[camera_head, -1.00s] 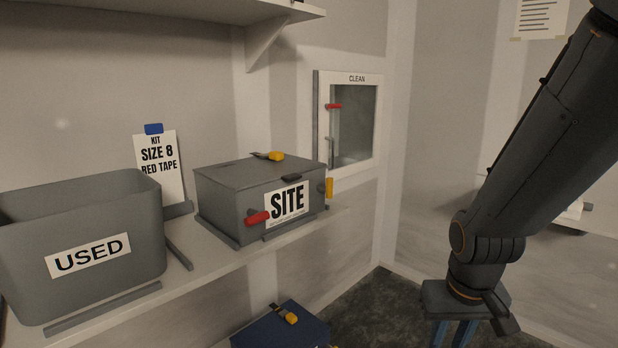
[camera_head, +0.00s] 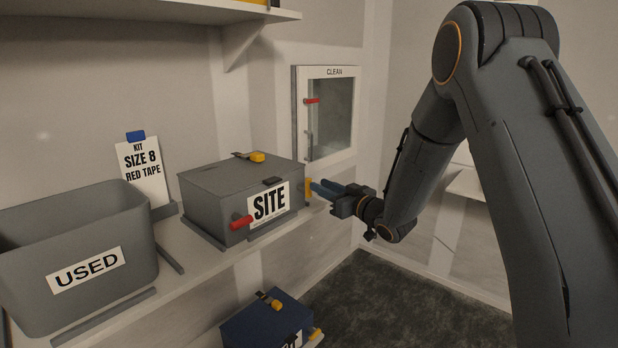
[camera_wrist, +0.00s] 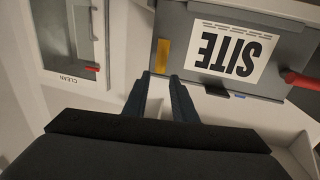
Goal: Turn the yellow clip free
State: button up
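The grey SITE box (camera_head: 208,200) stands on the shelf. A yellow clip (camera_head: 308,188) sits at its right front corner, upright; it also shows in the wrist view (camera_wrist: 162,56), beside the SITE label. A red clip (camera_head: 241,222) is at the left of the box's front, also in the wrist view (camera_wrist: 299,79). Another yellow piece (camera_head: 257,157) is on the lid. My gripper (camera_head: 316,187) is at the right end of the box, its blue fingers pointing at the yellow clip. In the wrist view its fingers (camera_wrist: 161,77) are apart, with the clip just beyond the gap; contact cannot be told.
A grey USED bin (camera_head: 130,235) and a kit card (camera_head: 143,172) stand left of the box. A CLEAN cabinet (camera_head: 327,122) is on the wall behind. A dark blue case (camera_head: 245,328) with yellow clips is below the shelf. A shelf (camera_head: 180,18) overhangs above.

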aim_at(311, 180)
jog(key=p+x, duration=0.2)
jog(key=x, duration=0.5)
jog(key=shift+w, duration=0.1)
grip_shut()
